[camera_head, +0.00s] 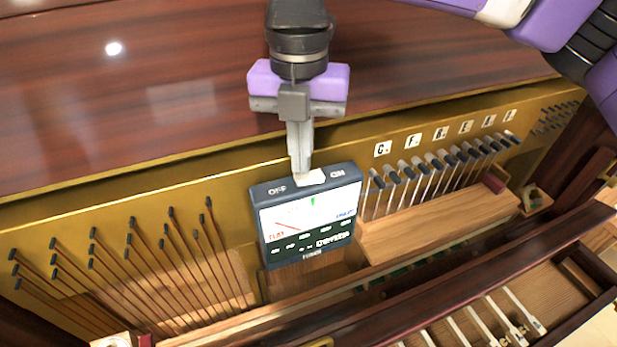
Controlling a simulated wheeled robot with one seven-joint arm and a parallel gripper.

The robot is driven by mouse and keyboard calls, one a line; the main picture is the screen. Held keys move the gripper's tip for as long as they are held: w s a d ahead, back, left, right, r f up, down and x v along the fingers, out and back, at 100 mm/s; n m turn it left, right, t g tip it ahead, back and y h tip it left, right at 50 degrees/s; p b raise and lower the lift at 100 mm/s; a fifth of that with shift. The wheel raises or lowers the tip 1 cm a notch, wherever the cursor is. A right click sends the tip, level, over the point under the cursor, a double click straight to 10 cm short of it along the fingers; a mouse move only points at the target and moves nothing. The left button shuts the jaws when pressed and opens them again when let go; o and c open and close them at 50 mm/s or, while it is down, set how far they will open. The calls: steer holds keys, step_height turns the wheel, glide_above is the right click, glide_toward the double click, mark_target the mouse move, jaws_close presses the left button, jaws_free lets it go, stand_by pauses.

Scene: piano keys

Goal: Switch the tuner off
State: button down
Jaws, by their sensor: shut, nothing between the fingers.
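The tuner (307,222) is a dark box with a lit white display. It stands upright against the gold-coloured frame in the middle of the view. Its top face is marked OFF on the left and ON on the right. A pale switch (312,178) sits between the marks, closer to ON. My gripper (301,172) points down from above with its fingers shut and empty. The fingertips are at the left end of the switch, on its OFF-mark side; I cannot tell whether they touch it. The fingers hide a little of the tuner's top.
Rows of dark-tipped pins (130,245) stand left of the tuner. More pins (440,165) stand to its right, below letter labels (440,133). A glossy brown wooden lid (120,90) lies behind. An open wooden key tray (480,310) is at the lower right.

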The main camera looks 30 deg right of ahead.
steer(key=shift+f+b, duration=0.75)
stand_by(0.3)
steer(key=shift+r+p, duration=1.5)
steer(key=shift+r, duration=2.05)
